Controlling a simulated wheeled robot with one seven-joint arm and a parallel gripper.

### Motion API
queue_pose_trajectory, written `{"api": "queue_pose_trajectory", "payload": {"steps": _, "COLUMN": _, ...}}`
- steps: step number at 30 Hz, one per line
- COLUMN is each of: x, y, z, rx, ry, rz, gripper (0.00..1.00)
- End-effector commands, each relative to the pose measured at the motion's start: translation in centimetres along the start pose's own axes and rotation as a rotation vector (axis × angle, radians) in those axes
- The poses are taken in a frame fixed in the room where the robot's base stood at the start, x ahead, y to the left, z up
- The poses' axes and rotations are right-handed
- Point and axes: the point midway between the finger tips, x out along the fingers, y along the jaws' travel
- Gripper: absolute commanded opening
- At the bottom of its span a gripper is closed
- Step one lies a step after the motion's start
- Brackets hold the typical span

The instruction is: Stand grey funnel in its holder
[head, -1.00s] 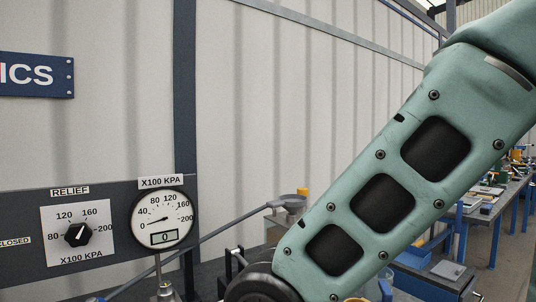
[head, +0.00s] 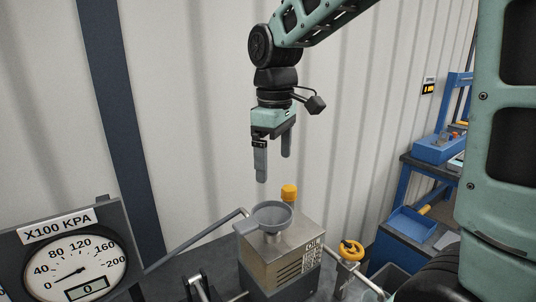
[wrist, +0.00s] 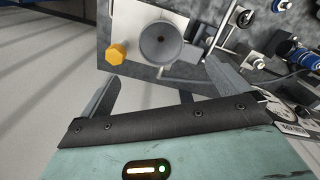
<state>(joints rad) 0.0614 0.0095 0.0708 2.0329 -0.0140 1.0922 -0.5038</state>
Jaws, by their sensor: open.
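The grey funnel (head: 272,214) is upright, mouth up, at the top of a metal box (head: 299,243). Its round mouth also shows in the wrist view (wrist: 161,42). My gripper (head: 274,168) is open and empty, fingers pointing down, above the funnel and apart from it. In the wrist view its two fingers (wrist: 165,86) are spread wide, with the funnel beyond them. I cannot tell which part is the holder, or whether the funnel's lower end is seated in the box.
A yellow cap (head: 289,192) stands on the box close behind the funnel. A yellow-handled valve (head: 351,250) is to the right, a pressure gauge (head: 76,267) at left. The corrugated wall (head: 200,110) is behind. Blue bins (head: 411,223) are at far right.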

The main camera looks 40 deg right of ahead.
Motion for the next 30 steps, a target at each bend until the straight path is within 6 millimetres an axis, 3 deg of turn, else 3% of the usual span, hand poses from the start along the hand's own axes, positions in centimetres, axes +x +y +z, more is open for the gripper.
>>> {"api": "queue_pose_trajectory", "payload": {"steps": 8, "x": 1.6, "y": 0.1, "z": 0.1, "rx": 0.0, "ry": -0.005, "rz": -0.002, "gripper": 1.0}}
{"api": "queue_pose_trajectory", "payload": {"steps": 30, "x": 15.0, "y": -0.1, "z": 0.1, "rx": -0.001, "ry": -0.006, "rz": -0.002, "gripper": 1.0}}
